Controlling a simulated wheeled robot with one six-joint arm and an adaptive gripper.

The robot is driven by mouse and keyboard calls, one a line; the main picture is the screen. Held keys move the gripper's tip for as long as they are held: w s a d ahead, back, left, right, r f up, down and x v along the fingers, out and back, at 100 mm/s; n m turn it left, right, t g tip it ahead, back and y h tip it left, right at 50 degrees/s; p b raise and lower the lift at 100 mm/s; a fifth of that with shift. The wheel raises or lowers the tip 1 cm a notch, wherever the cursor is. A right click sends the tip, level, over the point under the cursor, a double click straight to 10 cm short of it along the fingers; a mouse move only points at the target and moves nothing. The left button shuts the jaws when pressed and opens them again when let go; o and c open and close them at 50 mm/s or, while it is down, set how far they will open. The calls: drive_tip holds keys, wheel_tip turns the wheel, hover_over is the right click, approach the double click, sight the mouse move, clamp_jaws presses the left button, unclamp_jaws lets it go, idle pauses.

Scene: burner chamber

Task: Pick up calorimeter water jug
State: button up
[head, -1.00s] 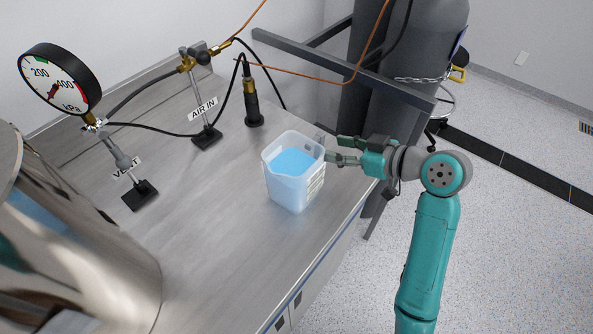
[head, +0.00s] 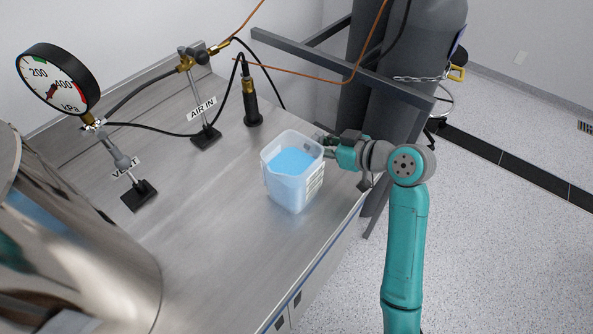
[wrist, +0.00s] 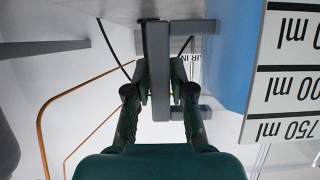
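The calorimeter water jug (head: 292,186) is a translucent, squarish container of blue water, standing upright on the steel bench. In the wrist view its blue side and white volume label (wrist: 290,75) fill the right. Its grey handle bar (wrist: 160,90) runs vertically between my fingers. My gripper (head: 326,146) reaches in from the right at the jug's handle side. In the wrist view the green fingers of my gripper (wrist: 161,72) lean inward and appear to press on both sides of the handle. The fingertips are partly hidden in the head view.
A pressure gauge (head: 60,80), a VENT stand (head: 139,195), an AIR IN stand (head: 206,137) and a black-and-brass fitting (head: 252,108) stand on the bench (head: 225,235). A large metal vessel (head: 75,250) is at left. Grey cylinders (head: 400,90) stand behind a rail.

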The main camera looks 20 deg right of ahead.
clamp_jaws()
drive_tip(key=shift+r, duration=0.15)
drive_tip(key=shift+r, duration=4.9)
